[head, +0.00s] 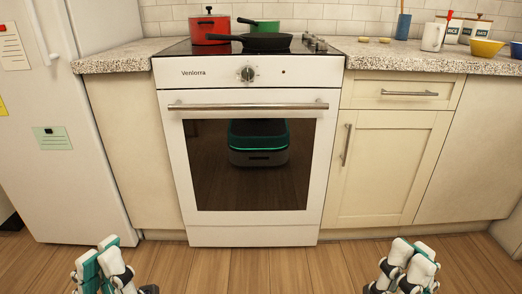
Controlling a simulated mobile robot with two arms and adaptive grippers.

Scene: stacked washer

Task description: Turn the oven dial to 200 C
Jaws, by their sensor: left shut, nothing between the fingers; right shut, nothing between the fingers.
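The white oven (250,150) stands straight ahead in the head view, between cream cabinets. Its dial (247,74) is a round silver and dark knob in the middle of the front panel, above the door handle (248,107). The markings around the dial are too small to read. My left gripper (108,245) is at the bottom left, shut and empty. My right gripper (414,247) is at the bottom right, shut and empty. Both are low in front of the oven, well apart from the dial.
A red pot (209,29), a green pot (265,25) and a black pan (262,42) sit on the cooktop. A white fridge (65,130) stands at left. A drawer handle (410,93) and cabinet handle (347,145) stick out at right. The wooden floor (235,268) before the oven is clear.

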